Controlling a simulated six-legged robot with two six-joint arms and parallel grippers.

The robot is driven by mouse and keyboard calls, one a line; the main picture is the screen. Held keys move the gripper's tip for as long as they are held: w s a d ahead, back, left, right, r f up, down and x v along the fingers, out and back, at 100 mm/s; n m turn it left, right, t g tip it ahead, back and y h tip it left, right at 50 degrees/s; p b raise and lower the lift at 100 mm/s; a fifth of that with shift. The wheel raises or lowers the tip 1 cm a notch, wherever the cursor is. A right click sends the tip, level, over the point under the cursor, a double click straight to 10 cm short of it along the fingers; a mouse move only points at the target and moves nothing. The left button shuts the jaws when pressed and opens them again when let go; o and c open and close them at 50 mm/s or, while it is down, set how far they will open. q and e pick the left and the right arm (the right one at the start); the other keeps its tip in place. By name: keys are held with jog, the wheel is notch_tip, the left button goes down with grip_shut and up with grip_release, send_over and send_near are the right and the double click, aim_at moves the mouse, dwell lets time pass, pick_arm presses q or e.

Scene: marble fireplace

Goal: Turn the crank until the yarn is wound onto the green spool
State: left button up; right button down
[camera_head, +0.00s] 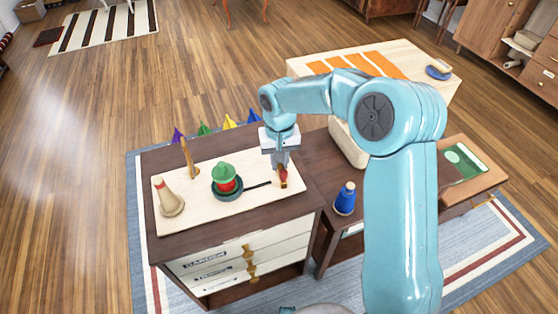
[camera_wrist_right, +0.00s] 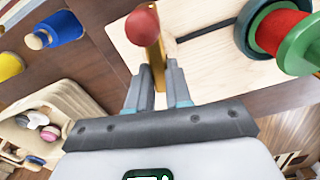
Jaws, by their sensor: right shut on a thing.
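The green spool (camera_head: 224,172) stands on a pale wooden board (camera_head: 215,205), with a red band between its green top and dark green base. It also shows at the upper right of the right wrist view (camera_wrist_right: 302,45). A dark crank arm (camera_head: 257,185) runs from its base toward the right. The crank handle (camera_wrist_right: 156,62) is an upright golden bar beside a red ball knob (camera_wrist_right: 142,25). My right gripper (camera_head: 282,166) reaches down from above and is shut on the handle. My left gripper is out of view.
A wooden post (camera_head: 188,158) stands behind the cone. A blue spool-like object (camera_head: 345,198) stands on the lower table at right. Purple, green, yellow and blue pointed objects show behind the cabinet.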

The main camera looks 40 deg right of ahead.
jog(key=shift+m, duration=0.4)
jog(key=c, duration=1)
grip_release()
jog(key=shift+c, duration=0.2)
jog(key=shift+r, duration=0.1)
notch_tip(320, 180, up, 16)
jog(key=p, duration=0.2)
jog(key=shift+r, duration=0.15)
jog(key=shift+s, duration=0.1)
